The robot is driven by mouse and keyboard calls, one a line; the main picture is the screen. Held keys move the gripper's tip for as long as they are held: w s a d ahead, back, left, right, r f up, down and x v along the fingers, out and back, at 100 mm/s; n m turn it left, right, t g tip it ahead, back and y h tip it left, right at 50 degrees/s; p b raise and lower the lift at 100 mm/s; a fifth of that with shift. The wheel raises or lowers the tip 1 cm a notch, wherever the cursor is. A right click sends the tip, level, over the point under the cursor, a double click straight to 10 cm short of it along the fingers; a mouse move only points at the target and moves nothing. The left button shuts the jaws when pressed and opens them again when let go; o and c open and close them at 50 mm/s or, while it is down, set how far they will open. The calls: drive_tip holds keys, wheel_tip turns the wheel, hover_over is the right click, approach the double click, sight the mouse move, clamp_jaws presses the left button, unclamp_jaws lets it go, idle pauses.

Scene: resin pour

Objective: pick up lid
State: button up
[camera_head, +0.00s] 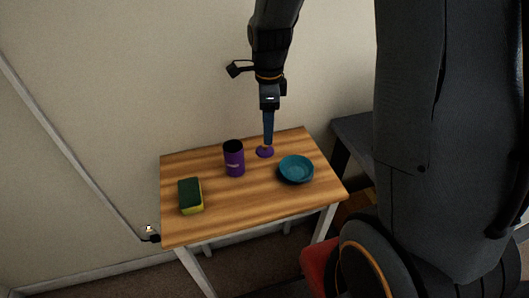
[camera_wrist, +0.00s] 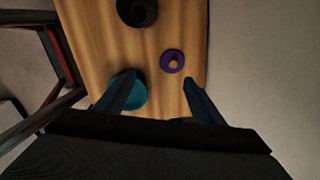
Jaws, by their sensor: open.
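The lid (camera_head: 265,152) is a small purple disc with a lighter orange-tan centre, lying on the wooden table near its back edge. In the wrist view the lid (camera_wrist: 172,61) lies ahead of the fingertips, between their lines. My gripper (camera_head: 268,142) points down just above the lid in the head view, its blue fingers seen edge-on. In the wrist view my gripper (camera_wrist: 162,82) is open and empty, with the fingers wide apart. A purple cup (camera_head: 234,160) with a dark top stands upright left of the lid; its dark round top (camera_wrist: 138,10) shows at the wrist view's upper edge.
A teal bowl (camera_head: 296,168) sits right of the lid, partly behind the left finger in the wrist view (camera_wrist: 136,98). A green and yellow sponge (camera_head: 190,195) is at the table's left. The wall is close behind the table (camera_head: 240,208), whose front middle is clear.

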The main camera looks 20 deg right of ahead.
sight(265, 148)
drive_tip(key=w+f+m, duration=0.1)
drive_tip(key=m, duration=0.1)
drive_tip(key=w+f+m, duration=0.1)
drive_tip(key=m, duration=0.1)
drive_tip(key=w+f+m, duration=0.1)
drive_tip(key=m, duration=0.1)
drive_tip(key=shift+w+b, duration=0.3)
drive_tip(key=shift+b, duration=0.1)
drive_tip(key=f+p, duration=0.1)
drive_tip(key=f, duration=0.5)
drive_tip(key=shift+s+d+f+p, duration=0.1)
drive_tip(key=shift+s+d+p, duration=0.1)
drive_tip(key=shift+p, duration=0.2)
drive_tip(key=shift+f, duration=0.75)
drive_tip(key=c, duration=1.2)
